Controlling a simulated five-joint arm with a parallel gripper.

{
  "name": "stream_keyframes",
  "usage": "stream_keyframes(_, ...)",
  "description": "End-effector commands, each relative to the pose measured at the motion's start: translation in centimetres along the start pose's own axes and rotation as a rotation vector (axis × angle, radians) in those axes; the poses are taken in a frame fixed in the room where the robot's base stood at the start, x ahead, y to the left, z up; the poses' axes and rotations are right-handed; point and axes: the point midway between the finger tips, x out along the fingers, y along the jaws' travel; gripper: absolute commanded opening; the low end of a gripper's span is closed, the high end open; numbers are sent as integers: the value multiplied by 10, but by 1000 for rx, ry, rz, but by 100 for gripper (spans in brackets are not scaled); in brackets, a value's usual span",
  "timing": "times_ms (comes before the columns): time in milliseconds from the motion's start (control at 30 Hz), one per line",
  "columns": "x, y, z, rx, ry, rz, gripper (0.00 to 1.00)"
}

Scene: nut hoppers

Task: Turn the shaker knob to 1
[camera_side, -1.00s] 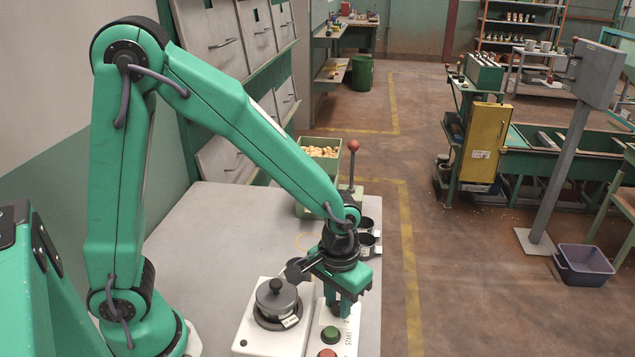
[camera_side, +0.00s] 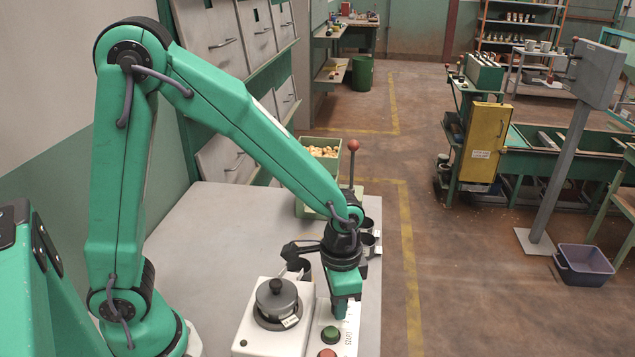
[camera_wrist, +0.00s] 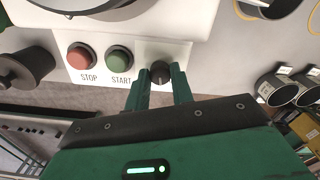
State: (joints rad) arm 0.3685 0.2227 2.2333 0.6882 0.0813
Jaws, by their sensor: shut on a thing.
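My gripper (camera_side: 339,308) points down at the far end of a white control panel (camera_side: 324,311). In the wrist view its two green fingers (camera_wrist: 161,79) stand on either side of a small dark knob (camera_wrist: 160,70) and are shut on it. The knob sits on the panel beside the green START button (camera_wrist: 120,58) and the red STOP button (camera_wrist: 81,56). In the side view the gripper hides the knob. I cannot read the knob's scale or where its mark points.
A white machine with a round grey lid and black handle (camera_side: 277,296) stands left of the panel. Dark cups (camera_side: 368,235) stand behind my gripper, near a red-topped lever (camera_side: 353,147) and a green hopper of nuts (camera_side: 318,171). The table's left part (camera_side: 225,230) is clear.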

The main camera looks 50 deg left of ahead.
Motion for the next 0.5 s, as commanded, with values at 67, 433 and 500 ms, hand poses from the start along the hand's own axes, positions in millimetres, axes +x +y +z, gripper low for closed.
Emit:
stream_keyframes(67, 0, -3, 1, 40, -4, 1, 0)
stream_keyframes(433, 0, -3, 0, 168, -8, 1, 0)
stream_keyframes(500, 0, -3, 0, 173, -8, 1, 0)
